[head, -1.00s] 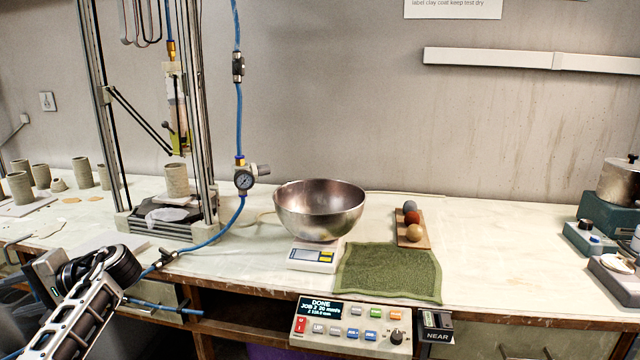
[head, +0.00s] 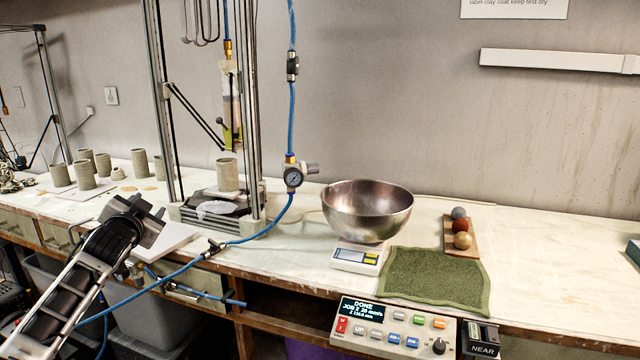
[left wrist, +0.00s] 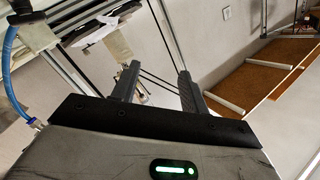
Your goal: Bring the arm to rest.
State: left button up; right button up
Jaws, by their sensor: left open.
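My left arm comes in from the left in the head view, with my left gripper (head: 147,222) over the front edge of the bench, left of the clay printer. Its fingers are hard to make out there. In the left wrist view my left gripper (left wrist: 156,86) shows two dark fingers spread apart with nothing between them. My right arm and gripper are not in view.
The printer frame (head: 166,100) holds a clay cup (head: 228,174). A blue hose (head: 262,236) runs in front, close to my left arm. A steel bowl (head: 367,212) sits on a scale (head: 357,257). A green towel (head: 435,280) and control box (head: 392,329) lie to the right.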

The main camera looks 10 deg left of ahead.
pick_arm(q)
jog(key=s+d+f+m+g+h, duration=0.1)
jog(key=s+d+f+h, duration=0.1)
jog(key=s+d+f, duration=0.4)
jog(key=s+d+f+g+h, duration=0.1)
jog(key=s+d+f+h, duration=0.1)
jog(key=d+f, duration=0.7)
jog(key=s+d+f+m+h, duration=0.1)
jog(key=s+d+f+h, duration=0.1)
jog(key=s+d+f, duration=0.5)
jog(key=s+d+f+n+g+h, duration=0.1)
jog(key=s+d+f, duration=0.3)
jog(key=s+d, duration=0.3)
jog(key=s+d+f+n+g+h, duration=0.1)
jog(key=s+d+f, duration=0.4)
jog(key=s, duration=0.7)
jog(key=d+g+h, duration=0.1)
jog(key=d, duration=0.1)
jog(key=shift+d+f+n+g, duration=0.15)
jog(key=shift+d+n+g, duration=0.15)
jog(key=shift+d, duration=0.1)
